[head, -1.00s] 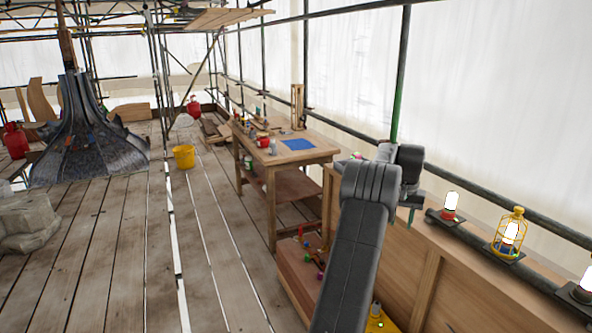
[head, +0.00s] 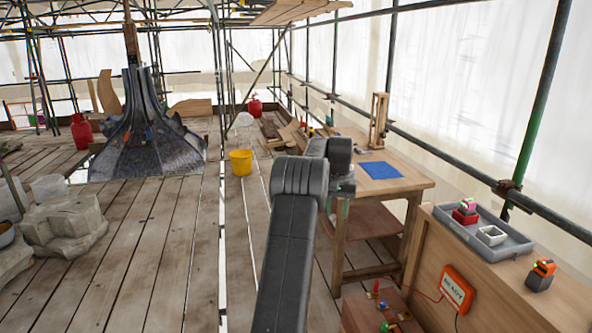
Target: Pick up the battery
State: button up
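An orange-and-black block (head: 541,275) that looks like a battery stands on the wooden cabinet top at the far right. A red item with a pink and green top (head: 466,211) sits in a grey tray (head: 510,247) behind it; whether it holds a battery is too small to tell. My arm rises from the bottom middle and bends at its elbow, left of the cabinet and well apart from the block. My gripper is not visible; the arm's own links may hide it.
The tray also holds a small white box (head: 491,235). An orange READY sign (head: 457,289) is on the cabinet's side. A workbench with a blue sheet (head: 380,170) stands behind my arm. A yellow bucket (head: 241,162) is on the planks. Floor left of my arm is mostly clear.

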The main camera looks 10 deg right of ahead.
aim_at(468, 205)
jog(key=i+z, duration=0.15)
jog(key=i, duration=0.65)
jog(key=i+j+z, duration=0.1)
jog(key=i, duration=0.65)
jog(key=i+l+z, duration=0.1)
jog(key=i+z, duration=0.15)
jog(key=z, duration=0.15)
jog(key=i+z, duration=0.25)
jog(key=z, duration=0.2)
jog(key=i+z, duration=0.25)
jog(key=z, duration=0.15)
jog(key=i+j+z, duration=0.2)
jog(key=z, duration=0.2)
jog(key=i+z, duration=0.25)
